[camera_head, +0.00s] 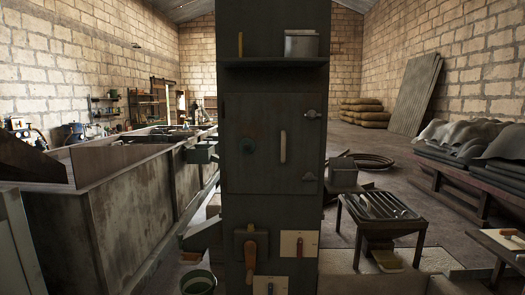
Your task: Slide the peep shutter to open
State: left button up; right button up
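A tall dark metal cabinet (272,187) stands upright in the middle of the head view, with a closed door on its front. A small round dark-green piece (248,145) sits on the left half of the door and may be the peep shutter. I cannot tell from here whether it covers an opening. A pale vertical handle (283,146) is right of it, with metal fittings at the door's right edge. Neither of my grippers is in the head view.
Below the door are a wooden-handled lever (250,255) and a pale plate with a small handle (299,244). A shelf (274,62) above holds a metal box. A long trough (140,200) stands left; a small table with tools (381,207) stands right.

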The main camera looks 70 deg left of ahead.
aim_at(247, 146)
jog(key=u, duration=0.65)
jog(key=i, duration=0.85)
jog(key=u, duration=0.85)
